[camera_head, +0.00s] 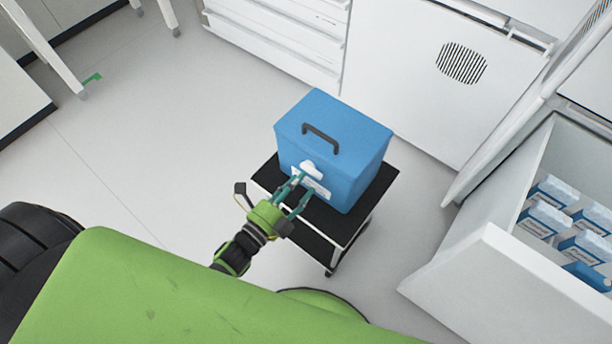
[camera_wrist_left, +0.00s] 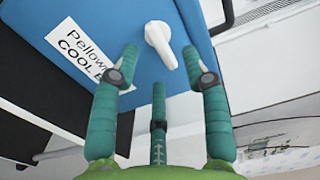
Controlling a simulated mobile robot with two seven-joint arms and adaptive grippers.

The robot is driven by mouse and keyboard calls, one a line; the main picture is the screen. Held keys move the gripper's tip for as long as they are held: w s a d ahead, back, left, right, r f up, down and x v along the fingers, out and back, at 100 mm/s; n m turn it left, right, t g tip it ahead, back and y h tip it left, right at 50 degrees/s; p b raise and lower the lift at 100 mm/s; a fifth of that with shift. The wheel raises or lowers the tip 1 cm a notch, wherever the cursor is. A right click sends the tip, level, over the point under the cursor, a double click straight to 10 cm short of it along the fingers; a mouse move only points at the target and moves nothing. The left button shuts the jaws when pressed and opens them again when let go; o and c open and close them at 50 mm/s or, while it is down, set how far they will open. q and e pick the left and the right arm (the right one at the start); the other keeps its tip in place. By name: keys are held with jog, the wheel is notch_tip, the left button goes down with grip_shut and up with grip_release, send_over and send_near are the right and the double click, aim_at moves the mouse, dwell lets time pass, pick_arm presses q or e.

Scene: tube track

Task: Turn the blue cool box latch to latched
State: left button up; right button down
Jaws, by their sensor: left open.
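The blue cool box (camera_head: 345,145) stands on a small black-topped cart, its lid shut and a dark handle (camera_head: 320,138) on top. Its white latch (camera_head: 311,168) is on the front face above a white label. In the left wrist view the latch (camera_wrist_left: 160,44) is a white knob with a lever pointing down and slightly right, beside the label (camera_wrist_left: 82,60). My left gripper (camera_head: 294,190) is in front of the box. In the left wrist view its green fingers (camera_wrist_left: 160,70) are spread, with the latch lever between and just beyond their tips. Whether they touch it I cannot tell. My right gripper is not in view.
The cart's black top (camera_head: 268,180) shows around the box. An open white drawer (camera_head: 490,270) with boxed items (camera_head: 550,215) stands at the right. White cabinets (camera_head: 440,75) stand behind. The floor (camera_head: 150,140) at the left is clear.

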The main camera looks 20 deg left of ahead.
aim_at(312, 170)
pick_arm(q)
jog(key=x, duration=0.3)
jog(key=shift+c, duration=1.2)
jog(key=c, duration=0.7)
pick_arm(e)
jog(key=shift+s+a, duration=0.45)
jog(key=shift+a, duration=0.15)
